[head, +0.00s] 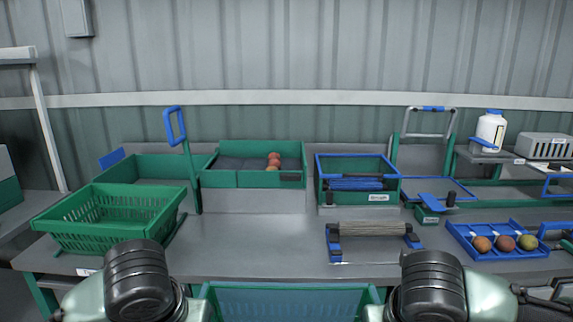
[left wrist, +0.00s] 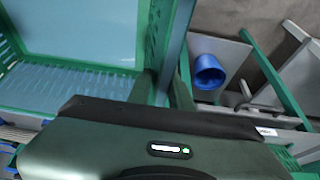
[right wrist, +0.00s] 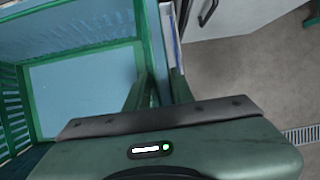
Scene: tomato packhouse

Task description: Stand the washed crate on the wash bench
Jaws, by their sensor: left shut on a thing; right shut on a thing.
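A green crate with a pale blue inside (head: 285,300) is at the bottom middle of the head view, in front of the grey bench (head: 265,235). Only its upper part shows there. The crate also shows in the left wrist view (left wrist: 75,68) and the right wrist view (right wrist: 85,95). My left gripper (left wrist: 166,90) is shut on one side wall of the crate. My right gripper (right wrist: 158,92) is shut on the opposite side wall. In the head view my arms flank the crate and the fingers are hidden. I cannot tell which surface is the wash bench.
A slatted green crate (head: 118,203) stands at the bench's left. Behind are a green box with tomatoes (head: 235,180) and a blue-rimmed box (head: 358,194). A roller brush (head: 368,228) and a blue tomato tray (head: 497,253) lie right. The bench's middle front is bare.

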